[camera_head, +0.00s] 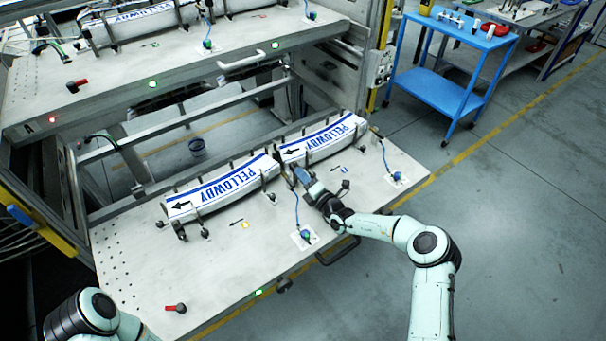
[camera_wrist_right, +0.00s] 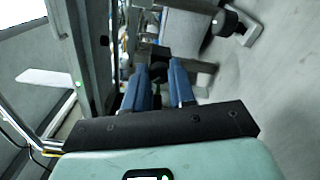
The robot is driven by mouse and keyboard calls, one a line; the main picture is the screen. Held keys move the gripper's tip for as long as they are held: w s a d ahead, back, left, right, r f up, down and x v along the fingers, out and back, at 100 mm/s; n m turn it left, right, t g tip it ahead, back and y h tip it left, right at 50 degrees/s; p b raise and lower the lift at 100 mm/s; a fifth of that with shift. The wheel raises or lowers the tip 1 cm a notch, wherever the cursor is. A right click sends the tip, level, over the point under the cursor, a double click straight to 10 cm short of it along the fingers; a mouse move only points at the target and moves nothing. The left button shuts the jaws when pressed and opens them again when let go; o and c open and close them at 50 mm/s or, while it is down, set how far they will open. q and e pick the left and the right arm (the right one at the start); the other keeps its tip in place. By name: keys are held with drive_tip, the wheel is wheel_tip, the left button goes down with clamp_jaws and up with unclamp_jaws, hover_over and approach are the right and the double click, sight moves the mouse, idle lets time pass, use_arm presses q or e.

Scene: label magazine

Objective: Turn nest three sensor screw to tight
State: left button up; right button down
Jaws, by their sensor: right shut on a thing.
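My right gripper (camera_head: 298,174) reaches in from the right over the lower pull-out shelf (camera_head: 130,270), at the near side of the gap between two white label stacks. In the right wrist view its two blue fingers (camera_wrist_right: 162,80) are shut on a small dark knob (camera_wrist_right: 158,75), apparently the sensor screw. The fingers hide most of it, so its turn position cannot be told. The left label stack (camera_head: 225,187) and right label stack (camera_head: 322,140) sit in nests with black posts. Which nest is number three cannot be read. My left gripper is out of view.
A sensor on a white plate with a blue cable (camera_head: 304,238) stands near my right wrist; another (camera_head: 397,178) is further right. A red-handled lever (camera_head: 176,308) is at the front. The upper shelf (camera_head: 150,85) overhangs behind. A blue cart (camera_head: 445,75) stands beyond clear floor.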

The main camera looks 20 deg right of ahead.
drive_tip(key=m+p, duration=0.1)
drive_tip(key=m, duration=0.2)
drive_tip(key=shift+w+r+m+p, duration=0.1)
drive_tip(key=shift+r+m+p, duration=0.1)
drive_tip(key=shift+m+p, duration=0.15)
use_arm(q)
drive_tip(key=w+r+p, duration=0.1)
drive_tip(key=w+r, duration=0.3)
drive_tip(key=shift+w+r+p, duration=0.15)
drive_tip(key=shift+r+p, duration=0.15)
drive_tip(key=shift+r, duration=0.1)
use_arm(e)
drive_tip(key=shift+f+m, duration=0.1)
drive_tip(key=shift+m, duration=1.35)
drive_tip(key=c, duration=1.2)
unclamp_jaws()
